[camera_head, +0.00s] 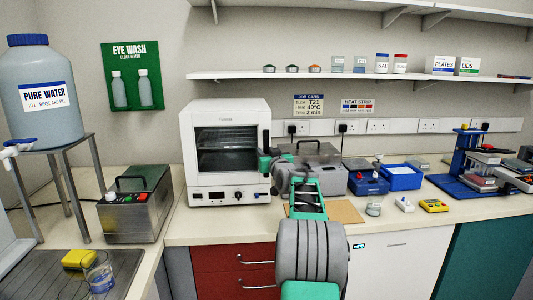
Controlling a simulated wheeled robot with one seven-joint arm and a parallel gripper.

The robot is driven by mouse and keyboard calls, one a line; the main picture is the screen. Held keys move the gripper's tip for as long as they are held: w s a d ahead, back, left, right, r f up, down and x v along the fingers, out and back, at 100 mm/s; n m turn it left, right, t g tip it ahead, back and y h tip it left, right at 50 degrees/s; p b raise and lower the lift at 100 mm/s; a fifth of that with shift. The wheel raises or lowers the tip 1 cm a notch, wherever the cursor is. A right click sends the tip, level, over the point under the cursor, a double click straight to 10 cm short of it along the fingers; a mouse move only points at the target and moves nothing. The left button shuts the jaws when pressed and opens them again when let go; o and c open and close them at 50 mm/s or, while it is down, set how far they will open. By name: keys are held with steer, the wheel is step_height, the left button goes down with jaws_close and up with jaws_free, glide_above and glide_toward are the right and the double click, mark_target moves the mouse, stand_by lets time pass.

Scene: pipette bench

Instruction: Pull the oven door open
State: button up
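The white oven (227,109) stands on the bench left of the middle, with a dark window in its front door (224,149) and knobs and a display below it. The door looks shut. My arm reaches up from the bottom of the picture, and my gripper (265,163) is at the lower right edge of the oven front. Its green fingers are small and partly hidden by the wrist. I cannot tell whether they touch the door or its handle, or whether they are open.
A steel bath (137,207) stands left of the oven and a steel box (318,165) right of it. Blue trays (402,177) and small items stand farther right. A brown board (335,211) lies by my arm. The bench strip before the oven is mostly clear.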

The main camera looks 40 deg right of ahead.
jaws_close()
stand_by(1.1)
